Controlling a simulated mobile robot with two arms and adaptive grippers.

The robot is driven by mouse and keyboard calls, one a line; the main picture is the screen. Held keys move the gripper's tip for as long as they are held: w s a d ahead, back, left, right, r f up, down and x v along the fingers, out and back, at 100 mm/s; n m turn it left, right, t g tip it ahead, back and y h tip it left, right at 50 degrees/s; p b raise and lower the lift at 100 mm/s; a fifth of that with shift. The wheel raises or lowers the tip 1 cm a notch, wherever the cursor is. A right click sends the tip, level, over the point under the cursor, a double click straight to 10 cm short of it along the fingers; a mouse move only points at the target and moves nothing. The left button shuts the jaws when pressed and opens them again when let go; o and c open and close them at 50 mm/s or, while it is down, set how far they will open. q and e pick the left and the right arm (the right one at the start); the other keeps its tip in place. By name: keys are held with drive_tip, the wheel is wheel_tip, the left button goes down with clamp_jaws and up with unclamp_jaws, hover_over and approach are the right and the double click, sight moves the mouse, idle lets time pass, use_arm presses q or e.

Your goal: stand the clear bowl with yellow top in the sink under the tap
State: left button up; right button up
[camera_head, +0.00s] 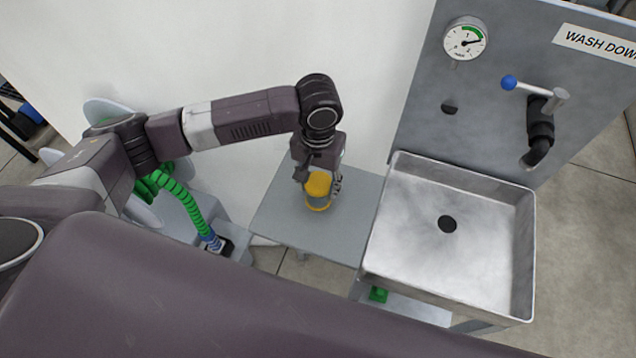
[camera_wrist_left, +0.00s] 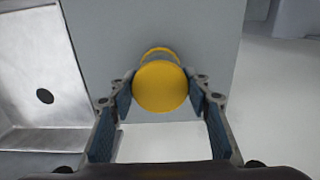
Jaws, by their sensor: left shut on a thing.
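The clear bowl with yellow top (camera_head: 318,188) is over the grey side table, left of the sink. My left gripper (camera_head: 319,184) comes down from above and is shut on it. In the left wrist view the round yellow top (camera_wrist_left: 161,86) sits between the two fingers of the left gripper (camera_wrist_left: 163,92). I cannot tell whether its base touches the table. The steel sink (camera_head: 410,245) is empty, with a dark drain hole in its floor. The black tap (camera_head: 538,148) with a blue-knobbed lever is on the panel above the sink's back. My right gripper is not in view.
The grey side table (camera_head: 275,215) is otherwise bare and adjoins the sink's left wall. The sink's raised rim (camera_head: 455,168) stands between them. A pressure gauge (camera_head: 464,40) is on the panel. A green hose (camera_head: 185,200) lies left of the table.

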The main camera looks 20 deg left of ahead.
use_arm(q)
drive_tip(key=shift+f, duration=0.3)
drive_tip(key=shift+f, duration=0.1)
drive_tip(key=o, duration=1.3)
drive_tip(key=shift+c, duration=0.2)
